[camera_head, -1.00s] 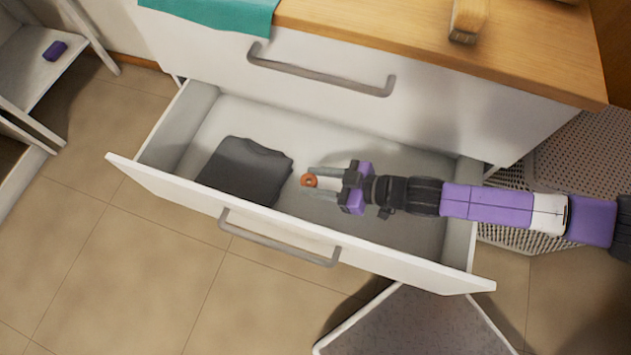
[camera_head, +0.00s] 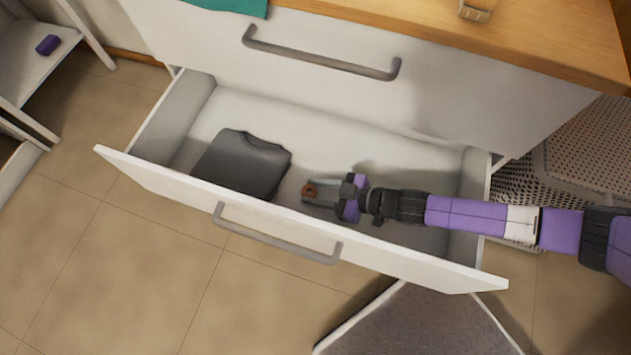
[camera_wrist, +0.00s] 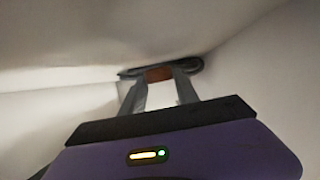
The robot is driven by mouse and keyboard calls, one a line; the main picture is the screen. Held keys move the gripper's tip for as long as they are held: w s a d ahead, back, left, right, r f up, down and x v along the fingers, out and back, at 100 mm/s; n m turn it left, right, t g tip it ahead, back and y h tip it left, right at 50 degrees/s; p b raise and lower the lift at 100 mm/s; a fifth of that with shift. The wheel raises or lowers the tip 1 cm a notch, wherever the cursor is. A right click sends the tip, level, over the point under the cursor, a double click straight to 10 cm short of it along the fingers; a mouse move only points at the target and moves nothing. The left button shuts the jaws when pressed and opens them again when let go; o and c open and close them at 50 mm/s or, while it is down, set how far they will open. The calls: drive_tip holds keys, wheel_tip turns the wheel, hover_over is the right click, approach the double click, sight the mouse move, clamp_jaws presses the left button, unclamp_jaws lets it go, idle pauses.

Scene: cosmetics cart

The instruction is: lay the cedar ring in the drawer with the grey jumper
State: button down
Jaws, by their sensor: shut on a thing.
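The cedar ring (camera_head: 309,190) is a small reddish-brown ring between the tips of my gripper (camera_head: 312,196). My gripper is shut on it, inside the open white drawer (camera_head: 300,130). The grey jumper (camera_head: 243,164) lies folded in the left part of this drawer, just left of the ring and apart from it. In the wrist view the ring (camera_wrist: 158,74) shows between the two fingertips (camera_wrist: 160,78), with the dark jumper (camera_wrist: 195,65) behind. I cannot tell whether the ring touches the drawer floor.
The drawer's front panel (camera_head: 150,184) with its handle (camera_head: 275,236) runs close beside my gripper. A closed drawer with a handle (camera_head: 320,66) is above. A wooden top (camera_head: 540,40) carries a teal cloth (camera_head: 235,6) and a brush (camera_head: 475,10). A perforated basket (camera_head: 590,150) stands right.

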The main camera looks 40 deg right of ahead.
drive_tip(key=shift+f+b, duration=0.3)
drive_tip(key=shift+f, duration=0.1)
drive_tip(key=shift+f, duration=0.2)
drive_tip(key=c, duration=0.9)
unclamp_jaws()
